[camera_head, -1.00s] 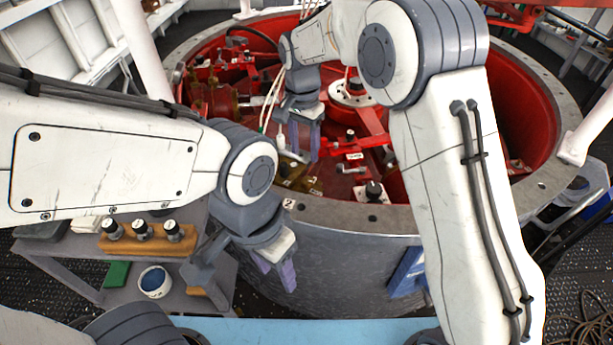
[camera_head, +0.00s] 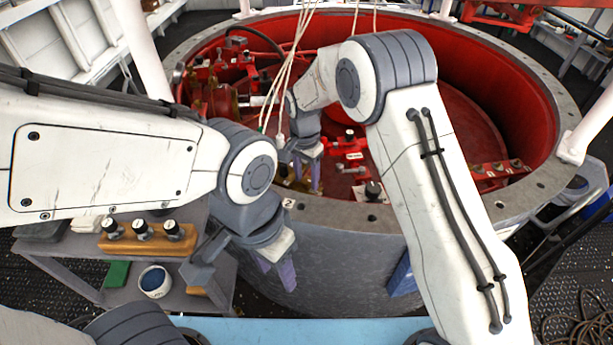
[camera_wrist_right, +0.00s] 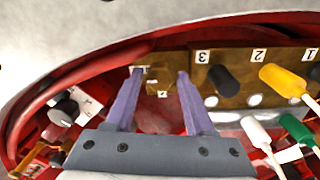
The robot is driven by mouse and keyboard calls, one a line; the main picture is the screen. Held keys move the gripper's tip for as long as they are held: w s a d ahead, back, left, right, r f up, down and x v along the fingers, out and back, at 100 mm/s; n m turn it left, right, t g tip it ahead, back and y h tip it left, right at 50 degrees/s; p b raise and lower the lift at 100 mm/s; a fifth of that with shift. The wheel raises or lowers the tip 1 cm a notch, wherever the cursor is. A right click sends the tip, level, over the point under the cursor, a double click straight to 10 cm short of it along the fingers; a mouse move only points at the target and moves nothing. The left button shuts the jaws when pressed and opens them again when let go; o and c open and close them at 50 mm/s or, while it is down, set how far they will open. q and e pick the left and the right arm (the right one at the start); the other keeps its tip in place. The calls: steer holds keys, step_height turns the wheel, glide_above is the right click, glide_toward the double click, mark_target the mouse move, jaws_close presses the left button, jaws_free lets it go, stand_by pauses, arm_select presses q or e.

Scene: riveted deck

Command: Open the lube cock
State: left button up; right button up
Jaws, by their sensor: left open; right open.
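My right gripper (camera_head: 305,178) reaches over the near rim of the red-lined tub, low near its inner wall. In the right wrist view its two purple fingers (camera_wrist_right: 157,80) are apart, with a small brass fitting (camera_wrist_right: 160,88) with white tags around and between their tips. This fitting may be the lube cock, but its tag is too small to read. I cannot tell whether the fingers touch it. In the head view the fitting is mostly hidden by the gripper. My left gripper (camera_head: 276,272) is open and empty, outside the tub in front of its grey wall.
A black knob (camera_wrist_right: 66,107) is at left. Pale cables (camera_head: 283,90) hang beside my right gripper.

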jaws_close()
steer(key=shift+r+n, duration=0.1)
steer(key=shift+n, duration=0.2)
steer(key=n+p, duration=0.1)
steer(key=n, duration=0.2)
steer(key=shift+p, duration=0.35)
steer(key=n+p, duration=0.1)
steer(key=n, duration=0.4)
steer(key=n+p, duration=0.1)
steer(key=n, duration=0.3)
steer(key=n+p, duration=0.1)
steer(key=n, duration=0.4)
steer(key=shift+t, duration=0.3)
steer(key=shift+n, duration=0.3)
